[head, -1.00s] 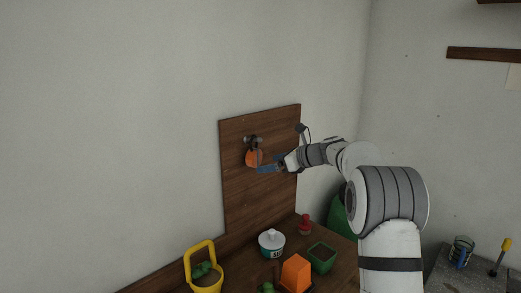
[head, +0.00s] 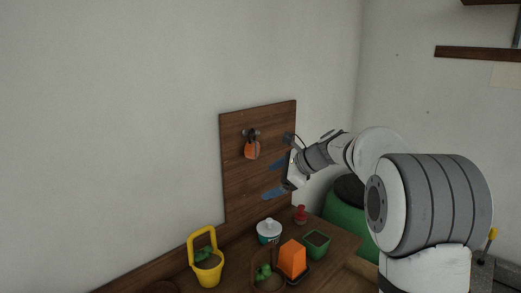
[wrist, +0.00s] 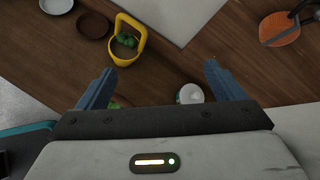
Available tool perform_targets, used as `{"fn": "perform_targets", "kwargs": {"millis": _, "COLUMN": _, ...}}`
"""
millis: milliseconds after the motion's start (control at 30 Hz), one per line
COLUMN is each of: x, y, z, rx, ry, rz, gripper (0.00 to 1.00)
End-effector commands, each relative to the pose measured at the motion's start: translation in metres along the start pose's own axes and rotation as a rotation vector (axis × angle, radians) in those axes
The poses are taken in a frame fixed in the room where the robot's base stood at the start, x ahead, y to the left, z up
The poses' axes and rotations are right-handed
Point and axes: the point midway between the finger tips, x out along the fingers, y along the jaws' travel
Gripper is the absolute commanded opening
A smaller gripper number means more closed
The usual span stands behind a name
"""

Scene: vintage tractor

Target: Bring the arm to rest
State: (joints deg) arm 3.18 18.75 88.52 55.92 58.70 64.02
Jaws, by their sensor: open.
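My gripper (head: 275,179) is in front of the right part of the wooden board, its two blue fingers spread apart with nothing between them. In the wrist view my gripper (wrist: 161,88) also shows wide open and empty. An orange tool or pouch (head: 252,150) hangs from a hook on the upright wooden board (head: 240,190), up and left of my fingers and apart from them. The orange item also shows at the upper right of the wrist view (wrist: 280,30). My arm is bent and reaches in from the right.
Below, the wooden bench holds a yellow basket (head: 208,268), a white lidded pot (head: 268,230), an orange block-like pot (head: 292,258), a green square pot (head: 316,243) and a red object (head: 300,214). A green bin (head: 345,212) stands right of the bench. A shelf (head: 480,53) is on the right wall.

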Motion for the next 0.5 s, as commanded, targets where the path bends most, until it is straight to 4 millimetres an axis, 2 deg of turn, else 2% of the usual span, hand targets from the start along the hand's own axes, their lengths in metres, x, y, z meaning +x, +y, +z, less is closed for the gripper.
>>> {"fn": "perform_targets", "kwargs": {"millis": 133, "x": -0.026, "y": 0.059, "z": -0.002, "rx": -0.254, "ry": 0.117, "rz": 0.061, "gripper": 0.89}}
{"fn": "perform_targets", "kwargs": {"millis": 267, "x": -0.053, "y": 0.121, "z": -0.014, "rx": -0.528, "ry": 0.229, "rz": 0.151, "gripper": 0.89}}
{"fn": "perform_targets", "kwargs": {"millis": 500, "x": -0.098, "y": 0.238, "z": -0.051, "rx": -1.038, "ry": 0.394, "rz": 0.377, "gripper": 0.89}}
